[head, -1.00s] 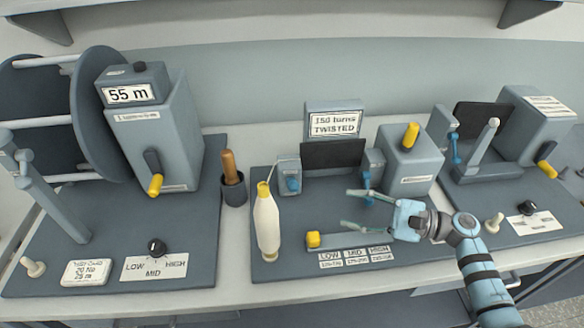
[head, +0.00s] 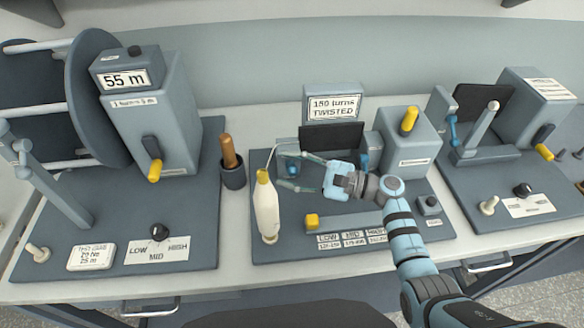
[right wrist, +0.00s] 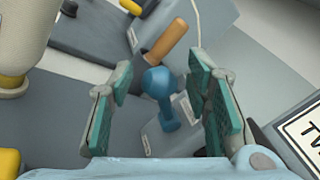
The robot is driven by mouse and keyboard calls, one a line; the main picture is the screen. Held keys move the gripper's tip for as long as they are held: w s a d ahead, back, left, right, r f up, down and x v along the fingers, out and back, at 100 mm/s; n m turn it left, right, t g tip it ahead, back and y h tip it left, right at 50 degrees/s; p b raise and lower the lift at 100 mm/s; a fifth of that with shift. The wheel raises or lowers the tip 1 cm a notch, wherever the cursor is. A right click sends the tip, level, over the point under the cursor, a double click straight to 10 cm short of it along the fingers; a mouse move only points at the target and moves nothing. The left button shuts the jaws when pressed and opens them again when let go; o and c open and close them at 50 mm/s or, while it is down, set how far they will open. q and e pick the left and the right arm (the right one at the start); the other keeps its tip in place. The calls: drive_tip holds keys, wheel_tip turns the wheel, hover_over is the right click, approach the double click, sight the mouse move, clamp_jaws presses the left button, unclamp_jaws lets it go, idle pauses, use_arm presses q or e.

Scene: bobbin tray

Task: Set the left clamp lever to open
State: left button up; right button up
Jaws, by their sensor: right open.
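The left clamp (head: 288,147) is a small grey block at the left of the middle station. Its blue lever (right wrist: 163,90) shows between my fingers in the right wrist view, with a round knob towards the camera. In the head view my fingers partly cover this lever. My right gripper (head: 284,169) is open around the lever, one finger on each side, and it also shows in the right wrist view (right wrist: 163,110). A gap shows between the lever and each finger pad. My left gripper is not in view.
A white bottle-shaped piece with a yellow top (head: 267,208) stands just left of my fingers. A dark cup (head: 233,176) with a brown handle is further left. The right clamp's blue lever (head: 364,162) and a grey box with a yellow lever (head: 409,119) are to the right.

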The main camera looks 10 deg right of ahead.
drive_tip(key=shift+s, duration=0.1)
drive_tip(key=shift+c, duration=1.3)
clamp_jaws()
drive_tip(key=f+n+b, duration=0.1)
drive_tip(key=b, duration=0.3)
drive_tip(key=s+f+n+y+b, duration=0.1)
drive_tip(key=f+n+b, duration=0.1)
drive_tip(key=b, duration=0.2)
drive_tip(key=shift+s+r+n+y+b, duration=0.1)
drive_tip(key=shift+r+n+y+b, duration=0.1)
drive_tip(key=shift+n+y+b, duration=0.35)
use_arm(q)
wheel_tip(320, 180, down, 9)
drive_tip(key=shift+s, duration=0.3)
use_arm(e)
drive_tip(key=shift+r, duration=0.15)
